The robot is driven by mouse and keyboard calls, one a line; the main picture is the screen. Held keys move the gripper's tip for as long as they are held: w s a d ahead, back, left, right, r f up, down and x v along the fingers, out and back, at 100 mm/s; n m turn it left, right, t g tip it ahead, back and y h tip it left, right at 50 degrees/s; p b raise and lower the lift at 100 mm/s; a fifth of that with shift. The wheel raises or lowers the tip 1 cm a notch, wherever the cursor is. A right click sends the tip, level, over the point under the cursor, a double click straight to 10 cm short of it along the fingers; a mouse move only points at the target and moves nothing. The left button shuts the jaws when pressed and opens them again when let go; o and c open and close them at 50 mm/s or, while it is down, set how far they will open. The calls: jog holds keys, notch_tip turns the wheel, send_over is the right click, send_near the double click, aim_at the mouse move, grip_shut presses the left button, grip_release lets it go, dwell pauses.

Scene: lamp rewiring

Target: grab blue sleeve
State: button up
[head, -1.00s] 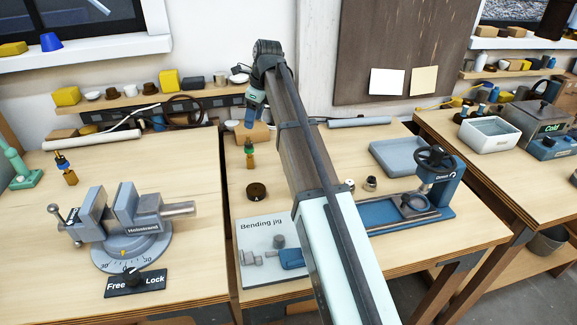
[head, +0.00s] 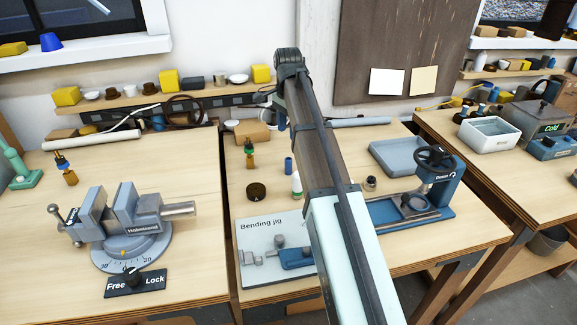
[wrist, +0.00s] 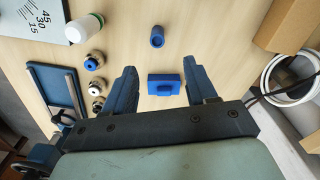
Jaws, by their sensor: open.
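The blue sleeve (head: 288,165) stands on the middle bench, just left of my arm in the head view. In the wrist view the sleeve (wrist: 157,36) is a short blue cylinder with a dark hole, beyond my fingertips. My gripper (wrist: 160,66) is open, with its two blue fingers apart and nothing held. In the picture the sleeve lies ahead of the gap between the fingers, not between them. My gripper is mostly hidden behind my arm in the head view.
A small blue block (wrist: 165,84) shows between my fingers, apparently below them. A white bottle (wrist: 83,28) stands left of the sleeve, with small round fittings (wrist: 95,63) nearby. A cardboard box (head: 252,131) and white cable coil (wrist: 290,78) lie toward the back.

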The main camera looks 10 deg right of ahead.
aim_at(288, 159)
notch_tip(288, 159, down, 9)
jog(key=shift+r, duration=0.15)
jog(key=shift+s+f, duration=0.2)
jog(key=shift+f, duration=2.4)
grip_shut()
